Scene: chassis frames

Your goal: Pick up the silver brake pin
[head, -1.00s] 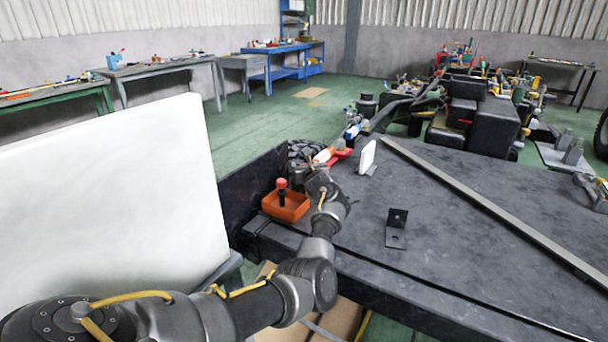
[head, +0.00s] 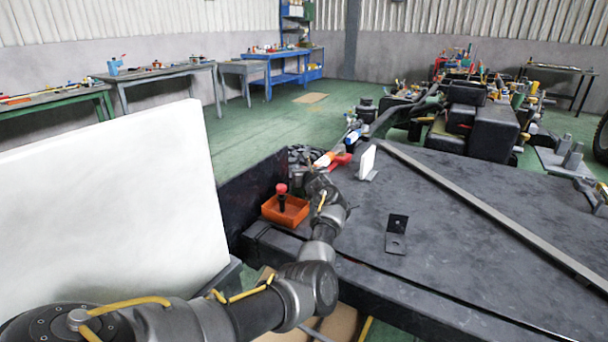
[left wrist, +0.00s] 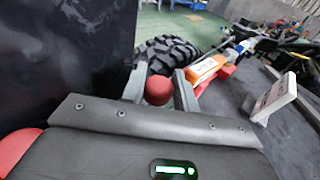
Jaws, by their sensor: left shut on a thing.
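My left gripper (head: 318,174) is at the far left corner of the dark table, just right of an orange tray (head: 270,213). In the left wrist view its two grey fingers (left wrist: 160,88) are on either side of a red round knob (left wrist: 158,91), and the gripper is shut on that red-knobbed thing. The rest of the held thing is hidden. A black peg with a red knob (head: 281,188) stands in the orange tray. I cannot make out a silver pin in either view. My right gripper is not in view.
The dark table (head: 450,265) carries a black bracket (head: 397,234), a white upright plate (head: 367,162) and a long grey rail (head: 480,205). A tyre (left wrist: 168,56) is just beyond the fingers. A dark panel (left wrist: 60,50) stands close on the left. A white board (head: 110,200) is left of my arm.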

